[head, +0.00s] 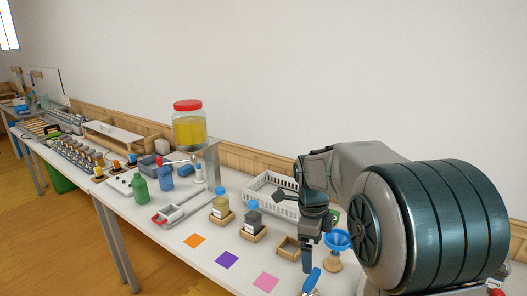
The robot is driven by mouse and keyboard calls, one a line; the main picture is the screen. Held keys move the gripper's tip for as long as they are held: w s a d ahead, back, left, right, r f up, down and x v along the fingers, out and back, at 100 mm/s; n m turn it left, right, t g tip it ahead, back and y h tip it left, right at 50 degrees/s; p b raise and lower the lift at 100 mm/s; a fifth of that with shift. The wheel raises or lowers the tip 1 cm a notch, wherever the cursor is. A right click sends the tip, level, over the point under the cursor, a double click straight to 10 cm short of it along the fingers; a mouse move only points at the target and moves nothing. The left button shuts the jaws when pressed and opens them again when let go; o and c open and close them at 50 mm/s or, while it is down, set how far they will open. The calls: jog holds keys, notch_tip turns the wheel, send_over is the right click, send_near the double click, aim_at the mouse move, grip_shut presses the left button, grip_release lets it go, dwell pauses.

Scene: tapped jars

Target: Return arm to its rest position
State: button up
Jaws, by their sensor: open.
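My arm reaches in from the right of the head view and bends down over the right part of the white table (190,240). My gripper (308,264) hangs downward at its end, beside an empty wooden holder (283,252). It is open, and I see nothing between its fingers, though they are small and dark here. A jar (189,130) of yellow liquid with a red lid stands on a raised grey stand (212,165). Two small labelled bottles, one yellowish (220,207) and one dark grey (253,218), both with blue caps, stand in wooden holders.
A blue funnel (337,239) on a wooden stand is close right of my gripper. A white basket (262,188) lies behind it.

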jog(key=s+n+t, duration=0.3)
jog(key=s+n, duration=1.6)
jog(key=n, duration=0.3)
jog(key=shift+s+d+r+n+y, duration=0.3)
jog(key=shift+s+d+y, duration=0.1)
jog(key=shift+d, duration=0.05)
